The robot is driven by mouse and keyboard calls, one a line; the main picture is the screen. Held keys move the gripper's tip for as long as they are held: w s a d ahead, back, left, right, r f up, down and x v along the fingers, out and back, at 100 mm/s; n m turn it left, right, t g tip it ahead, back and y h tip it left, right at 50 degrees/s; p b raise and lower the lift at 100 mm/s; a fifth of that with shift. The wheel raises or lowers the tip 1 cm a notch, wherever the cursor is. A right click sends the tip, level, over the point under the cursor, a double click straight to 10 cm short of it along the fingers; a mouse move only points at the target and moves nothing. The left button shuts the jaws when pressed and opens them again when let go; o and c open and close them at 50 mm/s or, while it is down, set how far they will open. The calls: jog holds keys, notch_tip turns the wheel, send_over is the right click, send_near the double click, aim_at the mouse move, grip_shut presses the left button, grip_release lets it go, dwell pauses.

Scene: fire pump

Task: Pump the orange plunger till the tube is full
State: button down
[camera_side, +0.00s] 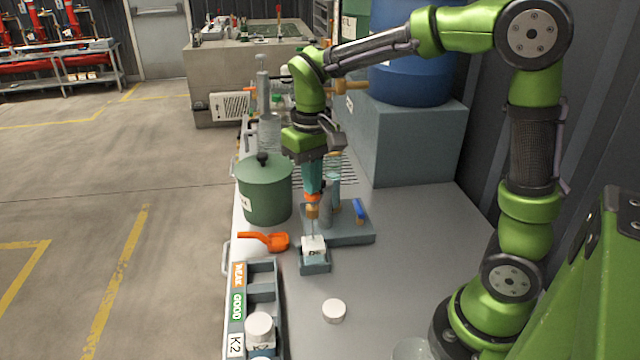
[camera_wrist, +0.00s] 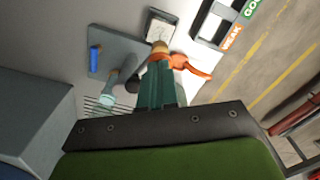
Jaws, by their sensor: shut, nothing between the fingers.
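My gripper (camera_side: 313,188) points straight down with its teal fingers shut, above the grey base plate (camera_side: 350,236). An orange band (camera_side: 313,197) with a tan end below it shows at the fingertips. I cannot tell whether this is the plunger or part of the fingers. In the wrist view the shut fingers (camera_wrist: 160,60) show the same orange and tan. A pale, clear-looking tube (camera_side: 333,188) stands upright on the plate, just right of the fingers; it also shows in the wrist view (camera_wrist: 108,88). Its fill level is too small to read.
A blue handle (camera_side: 358,211) stands on the plate's right. A small box with white contents (camera_side: 314,254) sits in front. An orange scoop (camera_side: 277,242) and green pot (camera_side: 265,190) are left. A sorting tray (camera_side: 263,293) and white cap (camera_side: 334,311) are nearer.

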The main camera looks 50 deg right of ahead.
jog(key=shift+r, duration=2.25)
jog(key=shift+r, duration=3)
jog(key=s+a+f+t+y, duration=0.1)
jog(key=s+f+t, duration=0.1)
jog(key=s, duration=0.4)
jog(key=s+a+f+m+t+y, duration=0.1)
jog(key=s+f+t, duration=0.2)
jog(key=s+t, duration=0.2)
jog(key=shift+s+a+f, duration=0.3)
jog(key=shift+s, duration=0.45)
